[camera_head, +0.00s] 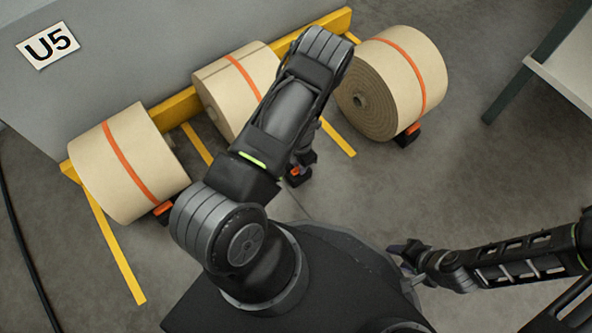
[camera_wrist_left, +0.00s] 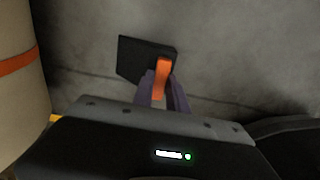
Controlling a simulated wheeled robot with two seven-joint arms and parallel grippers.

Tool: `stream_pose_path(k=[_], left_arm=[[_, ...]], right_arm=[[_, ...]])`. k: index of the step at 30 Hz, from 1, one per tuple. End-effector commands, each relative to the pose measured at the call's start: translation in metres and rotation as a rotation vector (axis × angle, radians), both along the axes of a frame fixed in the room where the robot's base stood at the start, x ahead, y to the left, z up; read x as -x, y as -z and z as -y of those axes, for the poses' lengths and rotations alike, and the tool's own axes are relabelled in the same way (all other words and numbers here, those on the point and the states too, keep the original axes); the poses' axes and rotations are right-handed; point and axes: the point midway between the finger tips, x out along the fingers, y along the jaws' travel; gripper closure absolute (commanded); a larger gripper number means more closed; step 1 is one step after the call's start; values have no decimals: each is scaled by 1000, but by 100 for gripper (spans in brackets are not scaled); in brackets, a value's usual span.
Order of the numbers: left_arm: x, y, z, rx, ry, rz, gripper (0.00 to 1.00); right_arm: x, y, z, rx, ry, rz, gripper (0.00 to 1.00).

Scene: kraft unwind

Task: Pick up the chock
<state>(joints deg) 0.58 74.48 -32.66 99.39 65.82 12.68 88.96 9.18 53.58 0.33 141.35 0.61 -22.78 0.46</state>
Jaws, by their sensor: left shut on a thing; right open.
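The chock is a black block with an orange handle. In the left wrist view the chock (camera_wrist_left: 138,58) sits just beyond my left gripper (camera_wrist_left: 162,88), whose purple fingers are shut on the orange handle. In the head view only a small part of the chock (camera_head: 293,182) shows below my left arm, in front of the middle roll. My left gripper is mostly hidden there by the arm. I cannot tell whether the chock touches the floor. My right gripper (camera_head: 398,250) is open and empty at the lower right.
Paper rolls with orange bands stand at the left (camera_head: 128,150), middle (camera_head: 222,80) and right (camera_head: 420,75) along a yellow rail (camera_head: 178,106). Other chocks sit by the left roll (camera_head: 163,208) and right roll (camera_head: 408,136). A table (camera_head: 560,70) stands at the upper right.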

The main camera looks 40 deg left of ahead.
Motion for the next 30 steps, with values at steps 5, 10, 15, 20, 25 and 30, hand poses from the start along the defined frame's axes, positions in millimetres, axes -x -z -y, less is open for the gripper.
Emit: stream_pose_path(k=[5, 10, 15, 20, 25, 30], left_arm=[[0, 0, 0, -1, 0, 1, 100], [0, 0, 0, -1, 0, 1, 100], [-1, -9, 0, -1, 1, 1, 100], [-1, -34, 0, 0, 2, 2, 100], [-1, -68, 0, 0, 1, 2, 100], [-1, -94, 0, 0, 1, 1, 100]], right_arm=[[0, 0, 0, 0, 0, 0, 55], [0, 0, 0, 0, 0, 0, 55], [1, -5, 0, 0, -1, -2, 55], [2, -19, 0, -1, -3, -6, 55], [5, -38, 1, -2, -7, -13, 55], [7, -49, 1, -5, -11, -20, 55]])
